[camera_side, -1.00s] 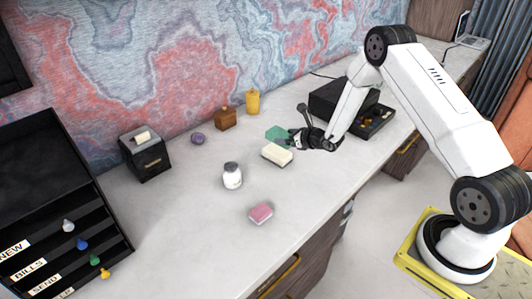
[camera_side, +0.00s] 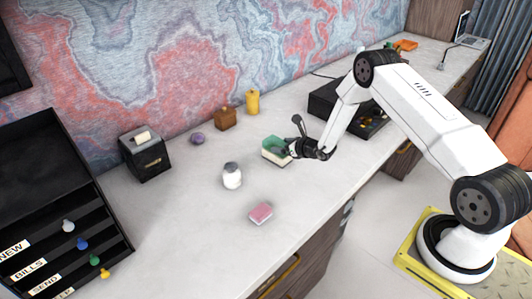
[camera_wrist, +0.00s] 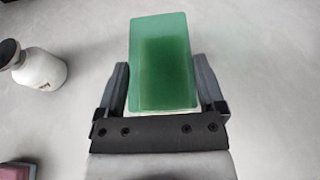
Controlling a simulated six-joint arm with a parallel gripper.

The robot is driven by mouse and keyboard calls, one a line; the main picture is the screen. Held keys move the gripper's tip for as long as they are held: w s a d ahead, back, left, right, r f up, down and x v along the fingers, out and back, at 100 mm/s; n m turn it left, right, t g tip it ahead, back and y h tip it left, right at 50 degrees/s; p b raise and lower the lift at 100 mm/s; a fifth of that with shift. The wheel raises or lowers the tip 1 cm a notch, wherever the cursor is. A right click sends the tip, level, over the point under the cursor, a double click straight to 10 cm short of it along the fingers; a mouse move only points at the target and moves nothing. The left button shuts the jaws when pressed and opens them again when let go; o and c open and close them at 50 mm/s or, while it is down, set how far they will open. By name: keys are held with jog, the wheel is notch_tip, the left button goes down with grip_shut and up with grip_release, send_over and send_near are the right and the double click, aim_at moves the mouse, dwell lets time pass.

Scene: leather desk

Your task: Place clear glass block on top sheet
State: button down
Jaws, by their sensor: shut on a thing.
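The clear glass block (camera_side: 273,143) is a green, see-through slab. My gripper (camera_side: 288,148) is shut on it. In the wrist view the block (camera_wrist: 162,60) sits between the two fingers (camera_wrist: 163,90). The cream sheet stack (camera_side: 276,161) shows as a pale edge just below the block in the side view, mostly covered by it. A thin pale strip also shows at the block's near end in the wrist view. I cannot tell whether block and stack touch.
A white jar with a grey lid (camera_side: 232,176) and a pink block (camera_side: 260,213) stand nearer on the desk. A purple item (camera_side: 197,138), a brown bottle (camera_side: 226,119) and a yellow cylinder (camera_side: 252,102) line the wall. A black tray (camera_side: 373,127) lies to the right.

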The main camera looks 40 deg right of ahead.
jog(key=shift+f, duration=0.15)
jog(key=shift+f, duration=0.1)
grip_release()
jog(key=shift+f, duration=0.1)
jog(key=v, duration=1.2)
dwell(0.5)
jog(key=shift+a, duration=0.1)
dwell(0.4)
